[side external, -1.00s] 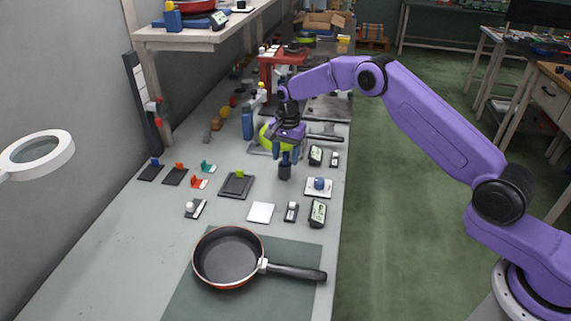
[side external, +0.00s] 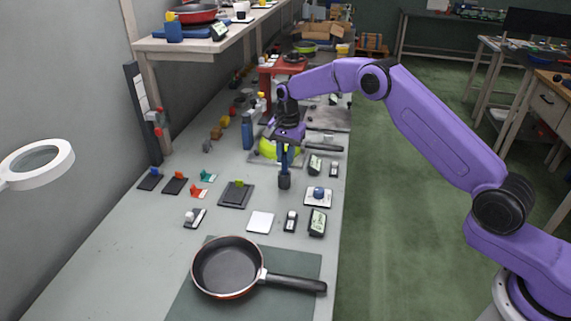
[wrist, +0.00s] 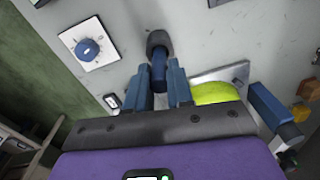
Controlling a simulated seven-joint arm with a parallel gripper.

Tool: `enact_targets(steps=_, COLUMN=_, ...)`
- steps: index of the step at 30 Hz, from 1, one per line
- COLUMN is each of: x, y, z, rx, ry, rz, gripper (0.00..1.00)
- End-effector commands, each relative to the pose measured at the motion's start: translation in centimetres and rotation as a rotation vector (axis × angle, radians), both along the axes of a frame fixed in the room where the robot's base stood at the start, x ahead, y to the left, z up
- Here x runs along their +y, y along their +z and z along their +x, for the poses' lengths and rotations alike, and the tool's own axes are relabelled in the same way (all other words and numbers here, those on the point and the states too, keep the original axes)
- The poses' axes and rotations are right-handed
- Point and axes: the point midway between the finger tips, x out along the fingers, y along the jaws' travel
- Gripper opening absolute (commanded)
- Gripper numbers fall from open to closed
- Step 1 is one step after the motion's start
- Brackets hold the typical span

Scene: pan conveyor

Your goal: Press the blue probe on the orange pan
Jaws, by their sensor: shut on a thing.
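The blue probe (wrist: 158,72) stands upright between the fingers of my gripper (wrist: 163,88), which is shut on it. Its lower end meets a dark round cup (side external: 284,181), also seen in the wrist view (wrist: 159,41). I cannot tell whether it is lifted at all. In the side view my gripper (side external: 287,158) points down over the cup. The orange pan (side external: 228,267), dark inside with an orange-red rim, lies on a grey-green mat near the front, well away from my gripper, its black handle pointing right.
A lime-green pan (side external: 268,149) is close behind my gripper, with a blue block (side external: 247,131) to its left. A white plate with a blue knob (side external: 318,194) and small meters stand to the right.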

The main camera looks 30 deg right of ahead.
Motion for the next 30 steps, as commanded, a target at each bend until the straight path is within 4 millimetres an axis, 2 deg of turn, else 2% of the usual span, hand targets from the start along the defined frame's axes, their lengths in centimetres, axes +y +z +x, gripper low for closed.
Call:
enact_targets(steps=1, x=0.0, y=1.2, z=0.1, rx=-0.004, ry=0.000, rz=0.001, gripper=0.00)
enact_targets(steps=7, x=0.0, y=4.7, z=0.1, rx=-0.004, ry=0.000, rz=0.000, gripper=0.00)
enact_targets(steps=11, x=0.3, y=6.1, z=0.0, rx=-0.001, ry=0.001, rz=-0.001, gripper=0.00)
enact_targets(steps=14, x=1.5, y=6.6, z=-0.4, rx=0.002, ry=0.003, rz=-0.001, gripper=0.00)
enact_targets(steps=17, x=4.0, y=6.5, z=-1.4, rx=0.006, ry=0.005, rz=-0.003, gripper=0.00)
enact_targets(steps=20, x=7.6, y=6.3, z=-2.9, rx=0.010, ry=0.008, rz=-0.007, gripper=0.00)
enact_targets(steps=26, x=14.9, y=5.6, z=-7.0, rx=0.016, ry=0.007, rz=-0.018, gripper=0.00)
enact_targets(steps=30, x=19.7, y=5.2, z=-10.5, rx=0.019, ry=0.007, rz=-0.025, gripper=0.00)
